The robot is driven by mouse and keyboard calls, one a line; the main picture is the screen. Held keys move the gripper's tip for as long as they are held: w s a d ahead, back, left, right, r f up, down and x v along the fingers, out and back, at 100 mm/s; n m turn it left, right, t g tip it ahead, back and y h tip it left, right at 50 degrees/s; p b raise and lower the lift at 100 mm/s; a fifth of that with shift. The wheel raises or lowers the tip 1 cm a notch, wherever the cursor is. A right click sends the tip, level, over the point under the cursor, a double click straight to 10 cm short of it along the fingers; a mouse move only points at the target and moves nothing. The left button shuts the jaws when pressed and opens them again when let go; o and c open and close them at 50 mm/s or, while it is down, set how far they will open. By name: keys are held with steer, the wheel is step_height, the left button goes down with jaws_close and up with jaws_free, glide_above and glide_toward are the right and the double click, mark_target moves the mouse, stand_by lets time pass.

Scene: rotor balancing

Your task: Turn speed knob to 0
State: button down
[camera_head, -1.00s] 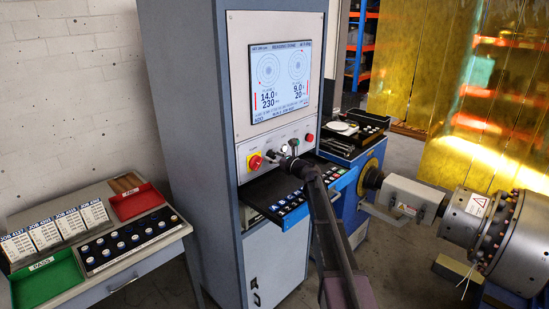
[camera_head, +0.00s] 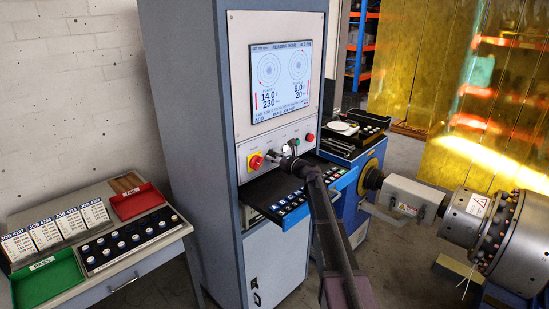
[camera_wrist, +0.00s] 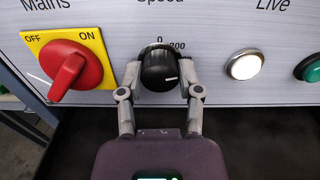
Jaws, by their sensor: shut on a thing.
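The speed knob (camera_wrist: 158,71) is black and round with a short white pointer line. In the wrist view the line points to the right, away from the 0 mark above the knob. The label beside the 0 is partly covered by the knob. My gripper (camera_wrist: 159,76) has one finger on each side of the knob and is shut on it. In the head view my gripper (camera_head: 279,158) is at the control panel (camera_head: 243,158), and the knob is too small and covered to make out.
The red mains switch (camera_wrist: 73,68) on its yellow plate is left of the knob. A white Live button (camera_wrist: 244,65) and a green button (camera_wrist: 312,69) are to the right. A tray of lettered keys (camera_head: 296,198) sticks out below the panel.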

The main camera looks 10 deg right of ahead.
steer(key=n, duration=1.1)
steer(key=shift+n, duration=0.4)
steer(key=shift+a+n, duration=0.1)
steer(key=shift+n, duration=1.5)
steer(key=shift+c, duration=1.3)
jaws_free()
steer(key=v, duration=1.2)
